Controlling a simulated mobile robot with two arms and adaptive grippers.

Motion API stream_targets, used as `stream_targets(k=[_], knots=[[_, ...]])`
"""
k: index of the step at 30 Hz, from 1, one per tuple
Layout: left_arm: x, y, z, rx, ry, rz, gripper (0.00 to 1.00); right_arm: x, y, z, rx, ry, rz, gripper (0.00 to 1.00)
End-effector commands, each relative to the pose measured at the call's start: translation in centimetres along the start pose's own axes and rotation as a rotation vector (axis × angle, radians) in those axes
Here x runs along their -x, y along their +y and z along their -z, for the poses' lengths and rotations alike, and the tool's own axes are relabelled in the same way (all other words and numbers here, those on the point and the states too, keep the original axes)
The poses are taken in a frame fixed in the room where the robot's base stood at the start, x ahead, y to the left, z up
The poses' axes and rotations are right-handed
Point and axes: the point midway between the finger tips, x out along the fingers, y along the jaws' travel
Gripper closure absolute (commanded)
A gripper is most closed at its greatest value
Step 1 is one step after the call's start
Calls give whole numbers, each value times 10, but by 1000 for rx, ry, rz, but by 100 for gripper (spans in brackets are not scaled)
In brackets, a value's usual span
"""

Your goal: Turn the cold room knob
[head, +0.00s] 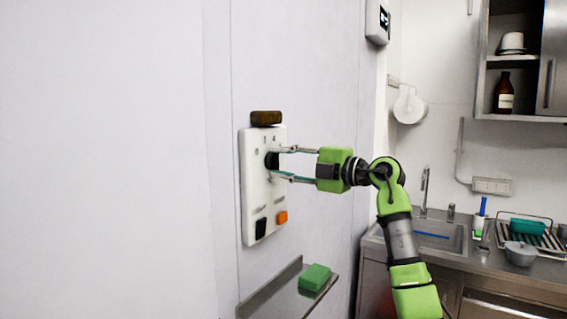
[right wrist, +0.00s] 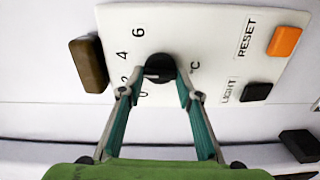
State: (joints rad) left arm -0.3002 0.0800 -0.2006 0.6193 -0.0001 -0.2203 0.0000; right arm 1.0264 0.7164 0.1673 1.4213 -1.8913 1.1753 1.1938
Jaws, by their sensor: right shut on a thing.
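The cold room knob (head: 271,161) is a round black knob on a white control panel (head: 250,200) on the wall. In the right wrist view the knob (right wrist: 159,66) sits between my fingertips, with the numbers 6, 4, 2 and 0 and a °C mark printed around it. My right gripper (head: 279,164) reaches in from the right and is shut on the knob, one finger on each side. The right gripper (right wrist: 160,88) also shows in the wrist view. The knob's pointer mark cannot be made out. My left gripper is not in view.
The panel also has an orange RESET button (right wrist: 284,41) and a black LIGHT button (right wrist: 256,92). A brown lamp (head: 266,118) sits above the panel. A metal shelf (head: 268,296) with a green block (head: 314,277) juts out below. A sink counter (head: 440,255) stands at right.

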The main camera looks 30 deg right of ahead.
Motion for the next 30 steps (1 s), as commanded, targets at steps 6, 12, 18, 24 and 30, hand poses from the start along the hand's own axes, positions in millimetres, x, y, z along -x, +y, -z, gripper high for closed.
stream_targets(k=[6, 12, 18, 24, 30], knots=[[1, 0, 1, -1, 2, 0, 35, 0, -2, -1, 174, -2, 5, 90], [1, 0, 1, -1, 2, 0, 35, 0, -2, -1, 300, -1, 3, 90], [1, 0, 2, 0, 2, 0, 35, 0, -2, 0, 380, 0, 2, 90], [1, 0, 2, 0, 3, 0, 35, 0, -3, 0, 415, 1, 3, 90], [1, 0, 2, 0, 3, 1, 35, 0, -3, 0, 421, 1, 3, 90]])
